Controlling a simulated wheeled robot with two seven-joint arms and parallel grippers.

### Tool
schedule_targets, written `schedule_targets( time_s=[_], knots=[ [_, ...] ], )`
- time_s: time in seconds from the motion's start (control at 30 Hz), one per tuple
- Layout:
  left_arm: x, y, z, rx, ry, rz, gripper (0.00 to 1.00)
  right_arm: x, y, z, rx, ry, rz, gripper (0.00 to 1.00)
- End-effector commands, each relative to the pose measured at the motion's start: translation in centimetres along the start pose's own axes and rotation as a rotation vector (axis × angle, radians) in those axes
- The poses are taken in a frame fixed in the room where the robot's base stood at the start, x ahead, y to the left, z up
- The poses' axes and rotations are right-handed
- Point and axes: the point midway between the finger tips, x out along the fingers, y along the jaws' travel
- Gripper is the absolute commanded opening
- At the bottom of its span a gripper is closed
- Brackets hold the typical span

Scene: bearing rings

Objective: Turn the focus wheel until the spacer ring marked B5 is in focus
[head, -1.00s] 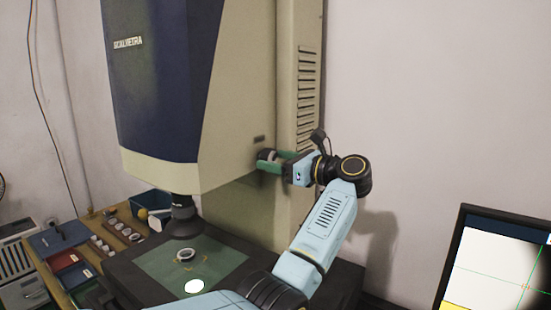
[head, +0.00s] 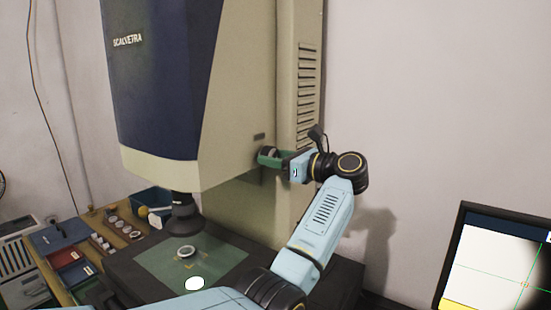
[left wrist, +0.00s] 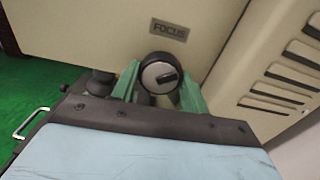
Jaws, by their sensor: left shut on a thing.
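The focus wheel (left wrist: 160,75) is a dark knob with a light face and a black bar, below the FOCUS label (left wrist: 169,30) in the left wrist view. My left gripper (head: 270,157) is at the wheel on the machine's side and shut on it, its green fingers (left wrist: 190,97) on either side. A light grey ring (head: 187,252) lies on the green stage plate (head: 225,262) below the dark lens (head: 183,218). Its marking is too small to read. The monitor (head: 500,255) shows a pale field, green cross lines and a dark edge. My right gripper is out of view.
A wooden bench (head: 60,287) at the left holds a blue bin (head: 150,198), a red tray (head: 70,255) and several small rings. A white oval (head: 194,284) shows at the stage's front. My left arm passes in front of the stage; bare wall lies right.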

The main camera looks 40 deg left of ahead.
Motion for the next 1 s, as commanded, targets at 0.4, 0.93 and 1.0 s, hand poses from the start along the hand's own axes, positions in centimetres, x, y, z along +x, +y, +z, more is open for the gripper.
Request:
schedule_targets(
  time_s=[0.4, 0.93, 1.0],
  knots=[
    [-0.1, 0.0, 0.0, 0.267, 0.003, -0.001, 0.22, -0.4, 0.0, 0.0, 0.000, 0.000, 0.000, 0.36],
    [-0.1, 0.0, 0.1, 0.619, 0.001, -0.001, 0.22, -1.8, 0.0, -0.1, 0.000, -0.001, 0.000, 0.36],
    [0.0, 0.1, 0.0, 0.644, 0.002, -0.001, 0.22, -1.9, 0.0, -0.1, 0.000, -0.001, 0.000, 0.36]
  ],
)
